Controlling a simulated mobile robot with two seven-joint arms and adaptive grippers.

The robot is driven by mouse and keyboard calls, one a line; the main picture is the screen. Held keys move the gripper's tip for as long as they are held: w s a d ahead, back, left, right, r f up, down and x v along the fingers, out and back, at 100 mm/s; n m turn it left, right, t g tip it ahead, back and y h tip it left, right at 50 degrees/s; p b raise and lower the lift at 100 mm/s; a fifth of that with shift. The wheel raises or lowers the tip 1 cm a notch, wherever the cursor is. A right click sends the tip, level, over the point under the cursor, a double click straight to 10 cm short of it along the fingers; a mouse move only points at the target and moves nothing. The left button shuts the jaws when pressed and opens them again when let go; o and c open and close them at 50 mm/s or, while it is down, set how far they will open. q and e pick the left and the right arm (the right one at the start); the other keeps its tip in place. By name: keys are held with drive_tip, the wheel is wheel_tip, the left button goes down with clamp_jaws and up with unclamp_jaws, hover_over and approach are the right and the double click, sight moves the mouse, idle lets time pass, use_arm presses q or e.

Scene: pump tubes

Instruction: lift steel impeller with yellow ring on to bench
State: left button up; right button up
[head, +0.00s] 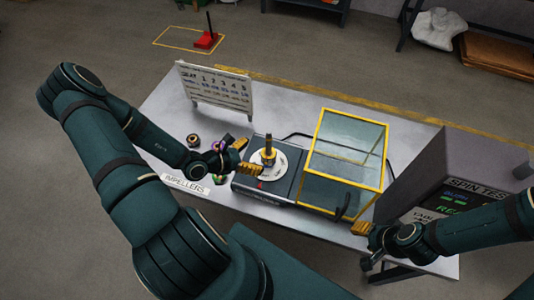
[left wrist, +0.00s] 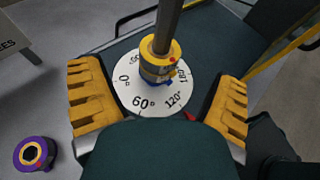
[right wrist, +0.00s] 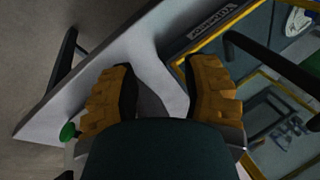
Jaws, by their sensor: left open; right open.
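An impeller with a yellow ring (head: 268,155) sits around the upright steel spindle at the middle of a white dial plate. In the left wrist view the yellow-ringed piece (left wrist: 156,66) shows a red mark and some blue at its base. The dial (left wrist: 143,101) reads 0°, 60° and 120°. My left gripper (head: 246,157) is open and empty, just left of the spindle, its fingers apart on either side of the dial. My right gripper (head: 364,243) is open and empty at the bench's front right edge. The bench (head: 165,115) is grey.
A purple-ringed impeller (left wrist: 35,153) and other small impellers stand left of the dial, by the IMPELLERS label (head: 185,186). A yellow-framed clear cover (head: 345,150) stands right of the dial. A SEAT board (head: 215,90) is behind; a spin tester box (head: 470,165) stands at right.

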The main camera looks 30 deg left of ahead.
sight(266, 152)
use_arm(q)
drive_tip(key=shift+b+x, duration=0.3)
drive_tip(key=shift+x, duration=2.65)
drive_tip(key=c, duration=1.4)
drive_tip(key=shift+r+p, duration=0.65)
drive_tip(key=shift+p, duration=0.1)
